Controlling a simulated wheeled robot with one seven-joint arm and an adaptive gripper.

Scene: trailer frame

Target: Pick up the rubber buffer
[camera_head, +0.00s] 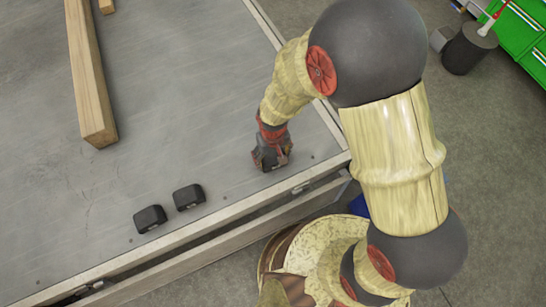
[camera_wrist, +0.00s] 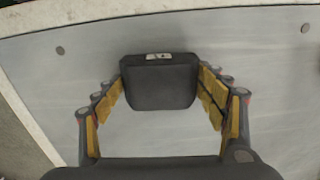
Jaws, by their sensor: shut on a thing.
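My gripper (camera_head: 271,158) points down at the near right corner of the trailer bed (camera_head: 200,120). In the wrist view a black rubber buffer (camera_wrist: 158,84), a rounded block with a small pale metal plate on its far edge, sits between the fingers of my gripper (camera_wrist: 160,76). The fingers are shut on its left and right sides. In the head view this buffer is mostly hidden by my gripper. I cannot tell whether it touches the bed. Two more black rubber buffers, one (camera_head: 188,197) and another (camera_head: 150,219), lie on the bed to the left.
A long wooden beam (camera_head: 90,75) lies on the bed at the left, with a smaller piece of wood (camera_head: 106,5) behind it. A raised pale rim (camera_head: 225,212) edges the bed. A green cabinet (camera_head: 522,30) and a dark cylinder (camera_head: 469,48) stand on the floor at right.

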